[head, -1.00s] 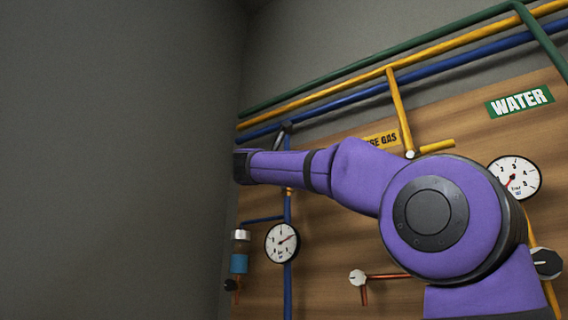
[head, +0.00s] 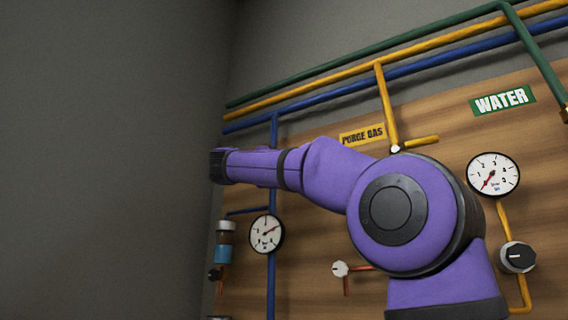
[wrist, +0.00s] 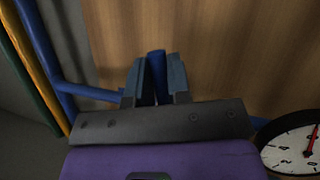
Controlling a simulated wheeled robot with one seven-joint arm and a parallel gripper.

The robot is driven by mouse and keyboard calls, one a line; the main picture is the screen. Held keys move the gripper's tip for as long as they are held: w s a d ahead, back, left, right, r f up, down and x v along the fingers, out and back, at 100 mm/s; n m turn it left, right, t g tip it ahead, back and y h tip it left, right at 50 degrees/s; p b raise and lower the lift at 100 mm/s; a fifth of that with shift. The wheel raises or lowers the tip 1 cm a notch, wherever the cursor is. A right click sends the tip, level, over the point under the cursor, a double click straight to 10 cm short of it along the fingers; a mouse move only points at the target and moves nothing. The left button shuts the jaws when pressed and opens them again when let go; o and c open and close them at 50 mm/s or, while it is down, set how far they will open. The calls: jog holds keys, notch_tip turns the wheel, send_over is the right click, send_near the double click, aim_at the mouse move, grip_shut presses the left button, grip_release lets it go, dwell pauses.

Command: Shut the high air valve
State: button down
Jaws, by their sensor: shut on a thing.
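My gripper (wrist: 156,78) shows in the wrist view with its two grey fingers closed around a blue valve handle (wrist: 157,57). The handle's tip sticks out between the fingertips, crosswise to the blue air pipe (wrist: 92,94); the valve body is hidden behind my gripper. In the head view, the upright blue air pipe (head: 273,134) drops from the top rail and passes behind my purple arm. My gripper and the valve handle are hidden there. A round pressure gauge (head: 266,234) sits on this pipe below my arm and shows in the wrist view (wrist: 296,143).
Green (head: 420,50), yellow (head: 440,47) and blue (head: 440,68) pipes run along the top. A grey wall (head: 110,160) is close at left.

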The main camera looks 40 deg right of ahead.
jog(key=shift+f+m+g+y, duration=0.3)
jog(key=shift+f+m+y, duration=0.3)
jog(key=shift+m, duration=0.8)
jog(key=shift+f, duration=0.15)
jog(key=c, duration=1.1)
grip_release()
jog(key=shift+a, duration=0.15)
jog(key=a, duration=0.3)
jog(key=a+f, duration=0.1)
jog(key=a, duration=0.6)
jog(key=shift+w+a+f, duration=0.2)
jog(key=shift+w+f, duration=0.1)
jog(key=shift+f, duration=0.1)
